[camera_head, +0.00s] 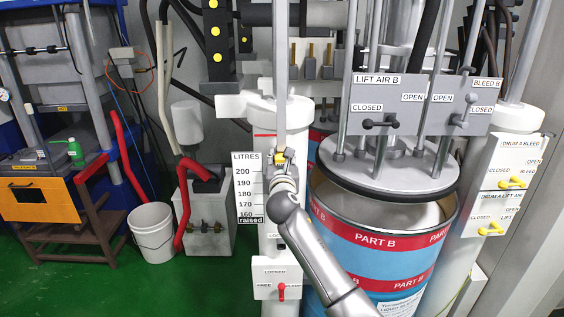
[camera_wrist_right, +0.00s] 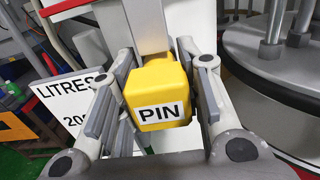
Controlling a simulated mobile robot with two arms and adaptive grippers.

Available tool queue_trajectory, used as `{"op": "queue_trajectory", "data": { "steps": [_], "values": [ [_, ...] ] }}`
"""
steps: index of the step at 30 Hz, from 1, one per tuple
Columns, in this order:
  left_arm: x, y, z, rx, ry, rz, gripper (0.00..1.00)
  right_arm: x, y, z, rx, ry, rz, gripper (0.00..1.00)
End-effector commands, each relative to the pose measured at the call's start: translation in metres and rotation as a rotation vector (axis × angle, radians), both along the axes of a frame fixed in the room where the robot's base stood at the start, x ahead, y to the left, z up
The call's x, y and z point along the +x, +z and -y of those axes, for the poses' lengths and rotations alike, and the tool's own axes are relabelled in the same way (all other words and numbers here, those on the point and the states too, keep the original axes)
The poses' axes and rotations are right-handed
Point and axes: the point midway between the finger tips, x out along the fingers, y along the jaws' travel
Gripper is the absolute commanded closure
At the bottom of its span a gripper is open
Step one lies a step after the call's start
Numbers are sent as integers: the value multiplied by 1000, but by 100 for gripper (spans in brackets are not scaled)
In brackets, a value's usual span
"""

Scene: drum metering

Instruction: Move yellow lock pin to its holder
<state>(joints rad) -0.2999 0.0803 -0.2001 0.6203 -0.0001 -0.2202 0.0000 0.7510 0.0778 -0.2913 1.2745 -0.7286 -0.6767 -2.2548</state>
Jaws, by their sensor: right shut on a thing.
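The yellow lock pin (camera_wrist_right: 158,88), a block marked PIN, sits between the fingers of my right gripper (camera_wrist_right: 160,80), which is shut on it. In the head view the pin (camera_head: 279,158) shows small and partly hidden at my right gripper (camera_head: 282,168), in front of the white column beside the LITRES scale. A grey vertical bar (camera_wrist_right: 147,25) is right behind the pin. I cannot tell whether the pin is seated in the bar or free of it. I cannot make out the pin's holder for certain. My left gripper is not in view.
The LITRES scale plate (camera_head: 249,188) stands just left of my gripper. The blue PART B drum (camera_head: 375,255) and the round grey plate (camera_head: 385,172) above it are at the right. A panel with a red handle (camera_head: 281,291) is below. Open green floor (camera_head: 90,285) lies left.

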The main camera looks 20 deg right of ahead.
Motion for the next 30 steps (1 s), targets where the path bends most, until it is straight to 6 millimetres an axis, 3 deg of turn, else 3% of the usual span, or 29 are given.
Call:
{"op": "queue_trajectory", "data": {
  "steps": [30],
  "values": [
    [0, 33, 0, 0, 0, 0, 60, -39, 1, -11, -2, 0, -2, 100]
  ]
}}
